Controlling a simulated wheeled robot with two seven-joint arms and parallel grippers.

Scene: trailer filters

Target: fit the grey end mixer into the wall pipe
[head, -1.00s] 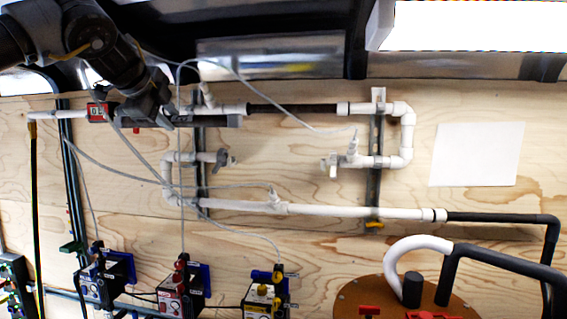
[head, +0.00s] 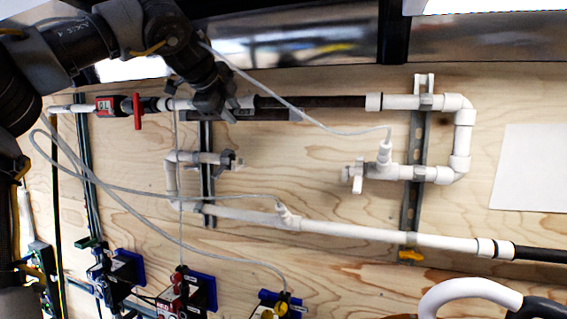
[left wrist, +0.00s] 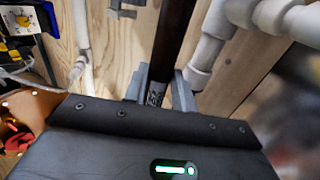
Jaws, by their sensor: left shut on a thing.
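The dark grey mixer (head: 272,115), a straight rod, is held by my left gripper (head: 212,107) in front of the upper wall pipe. Its right end reaches past the gripper, just below the pipe's dark section (head: 320,102). In the left wrist view the dark rod (left wrist: 176,40) runs up between the two fingers (left wrist: 162,90). White pipe (left wrist: 208,50) stands close beside it on the right. I cannot tell whether mixer and pipe touch. My right gripper is not in view.
A red valve (head: 108,106) with a red handle sits left of the gripper. A thin pale hose (head: 300,112) crosses in front of the pipe to a white fitting. A lower white pipe (head: 350,232) and pump boxes (head: 195,292) are below.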

